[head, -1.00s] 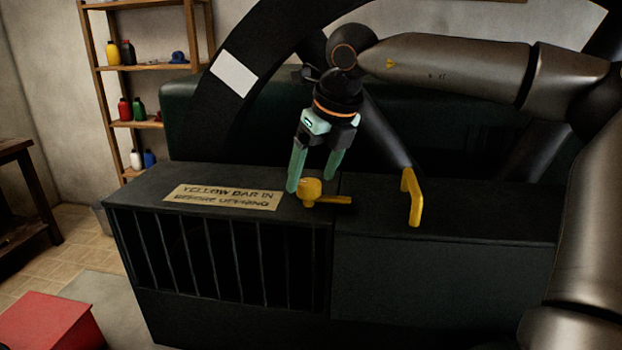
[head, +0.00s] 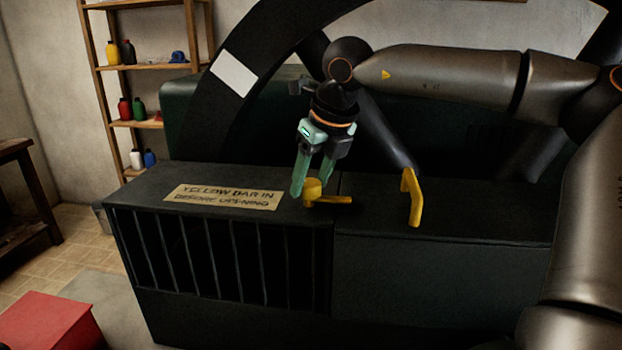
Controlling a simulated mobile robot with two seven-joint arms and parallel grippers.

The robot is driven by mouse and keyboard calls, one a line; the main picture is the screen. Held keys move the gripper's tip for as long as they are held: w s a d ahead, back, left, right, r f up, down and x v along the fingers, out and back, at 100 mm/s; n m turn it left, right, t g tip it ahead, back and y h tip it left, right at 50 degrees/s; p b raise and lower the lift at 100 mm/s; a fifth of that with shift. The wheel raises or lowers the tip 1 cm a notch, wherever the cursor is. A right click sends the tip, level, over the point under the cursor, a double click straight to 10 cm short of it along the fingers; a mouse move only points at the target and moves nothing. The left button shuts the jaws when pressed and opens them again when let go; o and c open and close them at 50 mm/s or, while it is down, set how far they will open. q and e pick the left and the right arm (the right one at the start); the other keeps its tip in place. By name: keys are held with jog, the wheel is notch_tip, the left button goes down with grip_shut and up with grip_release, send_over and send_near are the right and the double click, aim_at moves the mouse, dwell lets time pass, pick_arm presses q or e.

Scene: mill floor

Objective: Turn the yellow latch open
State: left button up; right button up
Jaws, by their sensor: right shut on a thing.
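The yellow latch (head: 333,199) sits on top of the dark machine housing, with a round hub (head: 312,189) at its left and a bar pointing right. My right gripper (head: 309,188) comes down from above and is shut on the latch's hub, one green finger on its left side and the other behind it at the right. The bar sticks out to the right of the fingers, across the seam between the two housing halves. My left gripper is not in view.
A yellow handle (head: 412,198) stands on the housing (head: 440,217) right of the latch. A paper sign (head: 222,197) about a yellow bar lies left of it. A large dark wheel (head: 215,110) rises behind. A red box (head: 45,322) is at the lower left.

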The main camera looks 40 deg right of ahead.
grip_shut()
jog(key=shift+r, duration=0.1)
jog(key=n+y+p, duration=0.1)
jog(key=n+p, duration=0.1)
jog(key=n+y+p, duration=0.1)
jog(key=n+p, duration=0.1)
jog(key=n, duration=0.1)
jog(key=shift+d+r, duration=0.15)
jog(key=n+y+p, duration=0.1)
jog(key=n+p, duration=0.1)
jog(key=n, duration=0.1)
jog(key=shift+w+d+n+g, duration=0.1)
jog(key=shift+n+g, duration=0.2)
jog(key=shift+g, duration=0.1)
jog(key=shift+n+g+y+p, duration=0.3)
jog(key=shift+n+p, duration=0.25)
jog(key=shift+n, duration=0.35)
jog(key=shift+w+f+n+g, duration=0.1)
jog(key=shift+f+n+g, duration=0.2)
jog(key=shift+n, duration=0.7)
jog(key=n+g, duration=0.1)
jog(key=n, duration=0.1)
jog(key=n+y, duration=0.1)
jog(key=n, duration=0.2)
jog(key=shift+w+d+g, duration=0.1)
jog(key=shift+g, duration=0.3)
jog(key=shift+n, duration=0.4)
